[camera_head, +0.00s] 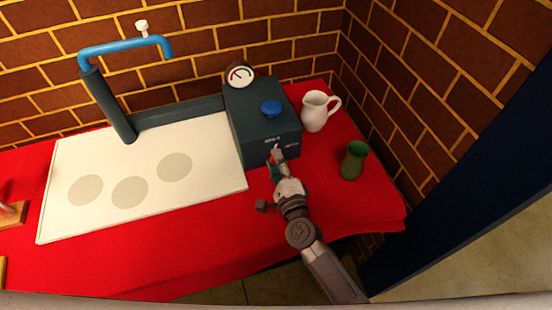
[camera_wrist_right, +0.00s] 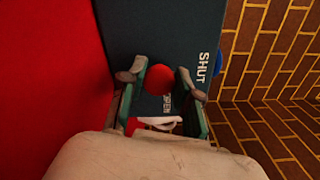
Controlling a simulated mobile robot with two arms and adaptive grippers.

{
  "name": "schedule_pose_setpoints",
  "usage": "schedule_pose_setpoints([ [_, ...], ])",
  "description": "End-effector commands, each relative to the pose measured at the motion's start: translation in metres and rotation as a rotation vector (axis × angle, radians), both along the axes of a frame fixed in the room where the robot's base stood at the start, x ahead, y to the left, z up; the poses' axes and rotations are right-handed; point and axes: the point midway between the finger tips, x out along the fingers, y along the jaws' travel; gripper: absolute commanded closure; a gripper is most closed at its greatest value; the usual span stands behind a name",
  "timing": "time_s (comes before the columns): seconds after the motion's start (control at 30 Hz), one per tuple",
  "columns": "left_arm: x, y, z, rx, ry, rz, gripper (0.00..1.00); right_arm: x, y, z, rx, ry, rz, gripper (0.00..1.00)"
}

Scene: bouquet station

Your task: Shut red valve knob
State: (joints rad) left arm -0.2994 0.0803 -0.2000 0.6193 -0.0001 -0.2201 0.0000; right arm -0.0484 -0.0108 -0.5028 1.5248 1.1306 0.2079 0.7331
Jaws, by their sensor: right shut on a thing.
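The red valve knob (camera_wrist_right: 178,78) is a round red ball at the face of a dark box (camera_wrist_right: 165,28), with the words SHUT and OPEN lettered beside it. My right gripper (camera_wrist_right: 164,80) has its fingers on both sides of the knob and is shut on it. In the head view my right gripper (camera_head: 277,162) is at the front face of the dark box (camera_head: 262,122), and it hides the knob there. My left gripper is not in view.
A blue button (camera_head: 271,108) and a round gauge (camera_head: 240,76) are on the box. A white jug (camera_head: 315,112) and a green vase (camera_head: 353,162) stand to its right on the red cloth. A white board (camera_head: 110,215) and blue-topped pipe (camera_head: 125,45) are left.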

Motion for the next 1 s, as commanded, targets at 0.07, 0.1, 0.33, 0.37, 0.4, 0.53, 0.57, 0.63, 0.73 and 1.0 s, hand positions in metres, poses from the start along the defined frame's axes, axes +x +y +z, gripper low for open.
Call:
schedule_pose_setpoints([
  [0.07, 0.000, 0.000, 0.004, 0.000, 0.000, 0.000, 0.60, 0.000, 0.000, 0.001, -0.061, -0.018, 0.002, 1.00],
  [0.1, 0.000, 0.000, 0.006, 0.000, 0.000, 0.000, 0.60, 0.000, 0.001, 0.001, -0.089, -0.027, 0.001, 1.00],
  [0.33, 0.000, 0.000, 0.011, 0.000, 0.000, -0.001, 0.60, 0.000, 0.001, 0.000, -0.222, -0.070, 0.002, 1.00],
  [0.37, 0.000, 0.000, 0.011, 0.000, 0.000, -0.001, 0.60, 0.000, 0.001, 0.000, -0.235, -0.075, 0.002, 1.00],
  [0.4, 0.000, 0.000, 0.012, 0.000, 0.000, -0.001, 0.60, 0.000, 0.001, -0.001, -0.251, -0.080, 0.002, 1.00],
  [0.53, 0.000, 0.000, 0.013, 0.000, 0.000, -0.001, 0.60, 0.000, 0.001, -0.001, -0.289, -0.093, 0.001, 1.00],
  [0.57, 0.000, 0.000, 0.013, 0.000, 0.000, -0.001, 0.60, 0.000, 0.001, -0.001, -0.295, -0.095, 0.001, 1.00],
  [0.63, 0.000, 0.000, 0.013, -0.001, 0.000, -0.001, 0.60, 0.000, 0.001, -0.001, -0.306, -0.099, 0.001, 1.00],
  [0.73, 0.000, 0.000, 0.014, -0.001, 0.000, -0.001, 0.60, 0.000, 0.001, -0.001, -0.314, -0.101, 0.001, 1.00],
  [1.0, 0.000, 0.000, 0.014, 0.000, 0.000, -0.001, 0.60, 0.000, 0.000, -0.002, -0.319, -0.103, 0.001, 1.00],
])
